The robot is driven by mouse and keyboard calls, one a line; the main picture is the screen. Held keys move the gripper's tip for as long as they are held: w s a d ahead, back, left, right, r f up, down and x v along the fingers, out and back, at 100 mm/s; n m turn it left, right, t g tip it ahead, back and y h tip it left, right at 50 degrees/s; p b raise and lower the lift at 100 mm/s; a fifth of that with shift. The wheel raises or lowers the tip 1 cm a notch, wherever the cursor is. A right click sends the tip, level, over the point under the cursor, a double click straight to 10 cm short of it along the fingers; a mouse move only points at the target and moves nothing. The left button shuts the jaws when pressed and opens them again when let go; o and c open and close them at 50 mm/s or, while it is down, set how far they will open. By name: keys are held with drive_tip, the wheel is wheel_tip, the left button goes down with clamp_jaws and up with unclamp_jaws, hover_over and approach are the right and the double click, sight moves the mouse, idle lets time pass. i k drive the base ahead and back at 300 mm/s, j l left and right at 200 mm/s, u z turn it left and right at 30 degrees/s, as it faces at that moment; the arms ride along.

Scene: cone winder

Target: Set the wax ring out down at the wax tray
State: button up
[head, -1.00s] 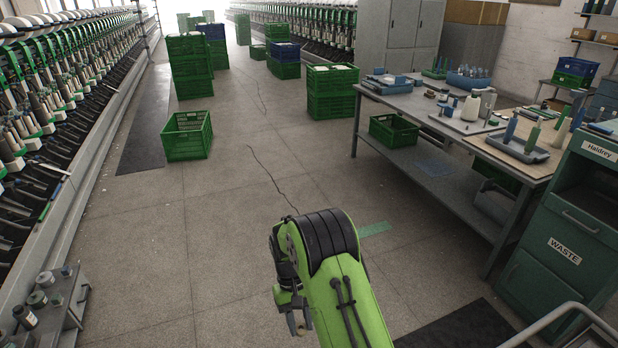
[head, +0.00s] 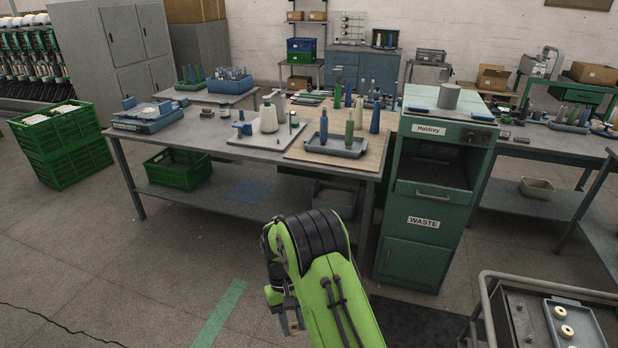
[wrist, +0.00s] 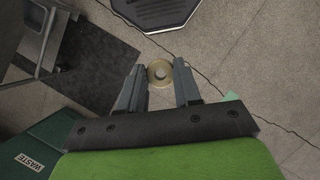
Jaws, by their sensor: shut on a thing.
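My gripper (wrist: 160,76) is shut on a pale tan wax ring (wrist: 160,65), which sits between the fingertips in the wrist view, with its centre hole facing the camera. The gripper also shows in the head view (head: 291,318), low in front of my green arm; I cannot make out the ring there. A grey tray (head: 588,326) with two cream rings (head: 560,312) in it lies on a trolley at the lower right of the head view. It looks like the wax tray. The gripper is well to the left of it and apart from it.
The metal trolley rail (head: 487,300) stands at the lower right. The green waste cabinet (head: 430,210) and a long workbench (head: 215,140) with bottles and cones stand ahead. Green crates (head: 65,145) are at the left. Open floor lies at the lower left.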

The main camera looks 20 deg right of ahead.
sight(577, 327)
drive_tip(key=i+l+z, duration=0.2)
drive_tip(key=z, duration=0.25)
drive_tip(key=i+l+z, duration=0.1)
drive_tip(key=i+z, duration=0.15)
drive_tip(key=z, duration=0.25)
drive_tip(key=i+z, duration=0.25)
drive_tip(key=z, duration=0.2)
drive_tip(key=i+z, duration=0.3)
drive_tip(key=z, duration=0.2)
drive_tip(key=i+j+z, duration=0.2)
drive_tip(key=z, duration=0.25)
drive_tip(key=i+j+z, duration=0.1)
drive_tip(key=i+z, duration=0.2)
drive_tip(key=i, duration=0.45)
